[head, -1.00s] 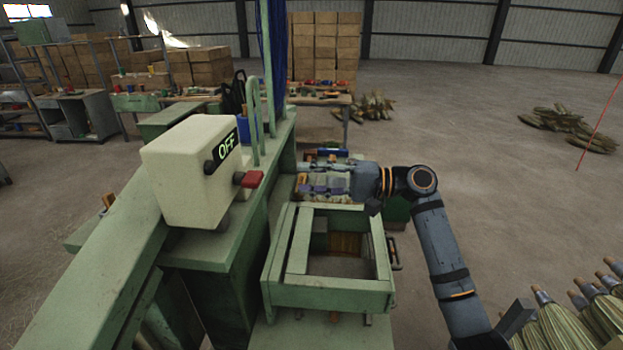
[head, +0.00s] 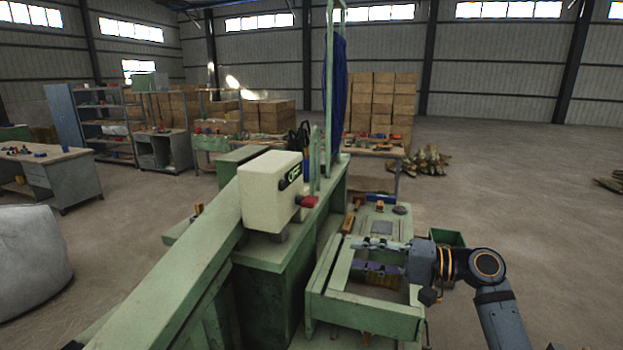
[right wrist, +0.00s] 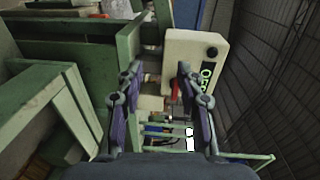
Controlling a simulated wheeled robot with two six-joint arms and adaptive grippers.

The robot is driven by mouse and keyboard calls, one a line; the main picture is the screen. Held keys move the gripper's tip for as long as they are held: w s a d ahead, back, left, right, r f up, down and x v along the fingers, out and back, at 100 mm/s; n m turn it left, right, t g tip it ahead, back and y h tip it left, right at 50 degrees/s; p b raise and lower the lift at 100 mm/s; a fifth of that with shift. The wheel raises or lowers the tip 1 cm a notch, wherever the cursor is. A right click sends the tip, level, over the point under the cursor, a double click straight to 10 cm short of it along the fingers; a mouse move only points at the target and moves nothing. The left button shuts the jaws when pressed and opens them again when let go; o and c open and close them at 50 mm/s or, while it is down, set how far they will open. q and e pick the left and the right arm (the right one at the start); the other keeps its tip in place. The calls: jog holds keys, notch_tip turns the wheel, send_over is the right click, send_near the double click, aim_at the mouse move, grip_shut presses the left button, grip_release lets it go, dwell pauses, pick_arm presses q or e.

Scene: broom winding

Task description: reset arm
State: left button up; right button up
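My right arm comes in from the lower right in the head view. Its right gripper (head: 380,256) hovers over the green frame (head: 365,313) of the machine, pointing left. In the right wrist view the right gripper (right wrist: 158,98) has its two fingers spread wide apart with nothing between them. Beyond the fingers stands the cream control box (right wrist: 194,62) with its "OFF" label and a red knob. The same control box (head: 268,190) is at the centre of the head view. My left gripper is out of view.
The green machine beam (head: 185,262) runs to the lower left. A work table (head: 60,157) and a white sack (head: 33,262) are at left. Stacked cartons (head: 380,105) and a broom-straw pile (head: 428,160) lie behind.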

jog(key=s+f+n+h, duration=0.1)
jog(key=s+f+h, duration=0.3)
jog(key=f, duration=0.7)
jog(key=s+f+n+h, duration=0.1)
jog(key=s+f+h, duration=0.35)
jog(key=f, duration=0.75)
jog(key=s+d+f+n+g+h, duration=0.1)
jog(key=s+d+f+h, duration=0.3)
jog(key=s+d, duration=0.3)
jog(key=s+d+f+n+g+h, duration=0.1)
jog(key=s+d+f+h, duration=0.35)
jog(key=s, duration=0.55)
jog(key=s+d+f+g+b, duration=0.1)
jog(key=d+f+b, duration=0.1)
jog(key=f, duration=1.2)
jog(key=s+d+f+b, duration=0.1)
jog(key=d+f, duration=0.1)
jog(key=f, duration=1.2)
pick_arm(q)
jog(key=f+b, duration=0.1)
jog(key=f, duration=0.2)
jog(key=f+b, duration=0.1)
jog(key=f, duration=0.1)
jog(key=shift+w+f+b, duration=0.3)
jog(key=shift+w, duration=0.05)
pick_arm(e)
jog(key=s+d+f+g, duration=0.1)
jog(key=s+f, duration=1.8)
jog(key=f, duration=0.1)
